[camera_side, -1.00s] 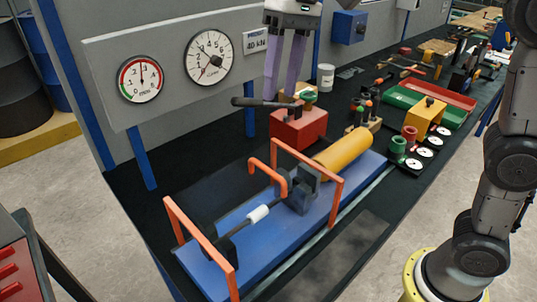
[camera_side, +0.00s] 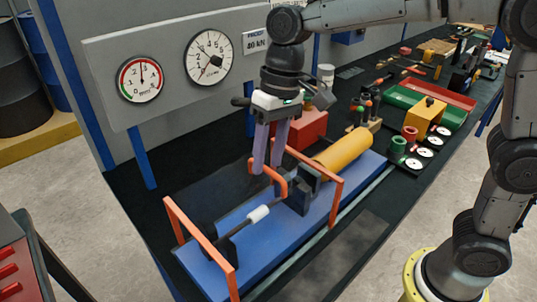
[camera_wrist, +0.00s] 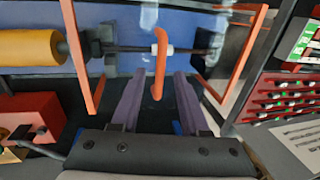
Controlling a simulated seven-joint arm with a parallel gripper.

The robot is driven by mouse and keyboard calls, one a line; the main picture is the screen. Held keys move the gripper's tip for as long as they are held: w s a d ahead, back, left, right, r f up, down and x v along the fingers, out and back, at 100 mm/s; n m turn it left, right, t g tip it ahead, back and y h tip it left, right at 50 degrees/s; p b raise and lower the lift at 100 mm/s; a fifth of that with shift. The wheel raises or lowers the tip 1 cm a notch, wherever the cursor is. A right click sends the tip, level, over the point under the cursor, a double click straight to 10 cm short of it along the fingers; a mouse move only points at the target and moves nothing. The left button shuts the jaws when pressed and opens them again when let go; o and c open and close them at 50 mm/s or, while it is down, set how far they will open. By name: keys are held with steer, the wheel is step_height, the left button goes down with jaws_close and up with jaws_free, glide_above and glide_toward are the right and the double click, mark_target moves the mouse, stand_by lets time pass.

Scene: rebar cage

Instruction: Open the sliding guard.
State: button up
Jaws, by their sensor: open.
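The sliding guard has two orange end frames, one at the front left (camera_side: 202,235) and one at the right (camera_side: 336,205). Pale reflections between them in the wrist view suggest a clear panel. It stands over the blue bed, around the dark rod with its white sleeve (camera_side: 258,214). The guard's hooked orange handle (camera_side: 281,186) is on its wall side and also shows in the wrist view (camera_wrist: 159,50). My gripper (camera_side: 265,172) points down at this handle. Its two purple fingers are open, one on each side of the handle, with gaps visible in the wrist view.
A yellow cylinder (camera_side: 345,150) lies at the bed's right end. A red block (camera_side: 305,127) stands behind my gripper. The gauge panel (camera_side: 115,65) rises at the back. The dark bench left of the handle looks clear.

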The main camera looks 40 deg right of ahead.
steer(key=shift+f, duration=0.1)
jaws_close()
stand_by(1.4)
